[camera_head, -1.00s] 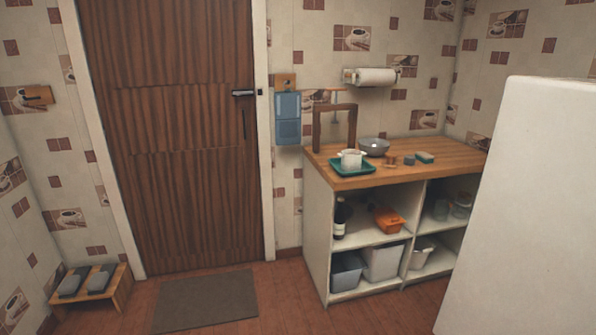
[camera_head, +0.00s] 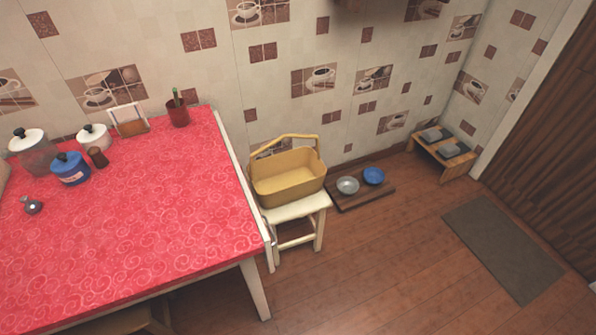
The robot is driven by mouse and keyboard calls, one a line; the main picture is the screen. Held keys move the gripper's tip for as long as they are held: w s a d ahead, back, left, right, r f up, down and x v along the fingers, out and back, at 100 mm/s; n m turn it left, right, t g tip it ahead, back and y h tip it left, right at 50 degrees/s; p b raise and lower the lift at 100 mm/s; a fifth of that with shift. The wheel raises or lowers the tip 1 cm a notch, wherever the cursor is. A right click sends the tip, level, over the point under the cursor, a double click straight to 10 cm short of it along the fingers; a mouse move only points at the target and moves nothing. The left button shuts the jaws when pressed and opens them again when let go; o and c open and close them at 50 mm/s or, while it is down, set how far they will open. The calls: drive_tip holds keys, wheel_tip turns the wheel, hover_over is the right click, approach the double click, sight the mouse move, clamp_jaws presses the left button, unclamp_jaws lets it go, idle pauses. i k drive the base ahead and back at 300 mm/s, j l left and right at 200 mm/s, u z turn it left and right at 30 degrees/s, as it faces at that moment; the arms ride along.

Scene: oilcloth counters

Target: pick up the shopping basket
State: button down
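The shopping basket (camera_head: 290,188) is yellow, with a raised thin handle arching over its top. It stands upright on a small cream stool (camera_head: 298,211), just right of the table and close to the tiled wall. Its inside looks empty from here. My gripper is not in view.
A table with a red oilcloth (camera_head: 150,220) fills the left, holding a blue jar (camera_head: 70,168), other jars and a dark red pot (camera_head: 178,112). Right of the stool, a floor tray (camera_head: 350,202) bears two bowls. A low wooden rack (camera_head: 460,172) and a grey mat (camera_head: 503,250) lie further right. The wooden floor in front is clear.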

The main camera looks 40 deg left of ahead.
sight(283, 178)
drive_tip(key=i+j+u, duration=0.6)
drive_tip(key=i, duration=0.3)
drive_tip(key=i+j+u, duration=0.15)
drive_tip(key=i+u, duration=0.15)
drive_tip(key=i, duration=0.15)
